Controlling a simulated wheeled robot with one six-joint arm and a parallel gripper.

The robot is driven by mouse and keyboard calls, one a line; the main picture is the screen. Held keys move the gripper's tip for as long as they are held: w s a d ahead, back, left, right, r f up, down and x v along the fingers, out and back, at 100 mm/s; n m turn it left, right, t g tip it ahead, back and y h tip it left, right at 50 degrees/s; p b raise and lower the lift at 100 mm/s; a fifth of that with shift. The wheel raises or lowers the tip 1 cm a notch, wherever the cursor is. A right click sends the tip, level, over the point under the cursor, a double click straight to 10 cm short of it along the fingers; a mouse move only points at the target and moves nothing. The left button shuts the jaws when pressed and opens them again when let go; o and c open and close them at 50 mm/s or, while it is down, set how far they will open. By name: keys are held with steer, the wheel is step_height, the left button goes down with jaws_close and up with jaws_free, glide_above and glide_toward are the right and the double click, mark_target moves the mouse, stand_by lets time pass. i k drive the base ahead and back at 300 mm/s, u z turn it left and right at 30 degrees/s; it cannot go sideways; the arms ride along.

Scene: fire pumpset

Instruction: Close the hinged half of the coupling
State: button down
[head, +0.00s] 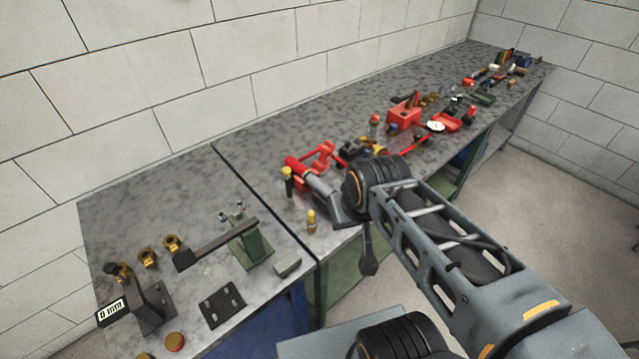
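I cannot pick out the coupling and its hinged half for certain at this size. A red bracket-like part (318,156) stands on the bench beside a grey cylinder with a red end (318,187); I cannot tell whether either belongs to the coupling. My arm comes in from the lower right, and its black joint (376,182) covers part of the bench there. A dark piece (368,264) hangs below that joint at the bench's front edge. It may be my gripper; its fingers cannot be made out, and I see nothing held in it.
The near bench (125,215) holds brass fittings (148,257), a green stand with a dark bar (247,245), a black plate (222,306) and a "0 mm" display (111,310). A red box (404,118) and cluttered parts stand farther along. Open floor (560,190) lies right.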

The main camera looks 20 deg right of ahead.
mark_target(321, 165)
steer(key=u, duration=3.6)
steer(key=k, duration=2.6)
steer(key=z, duration=1.8)
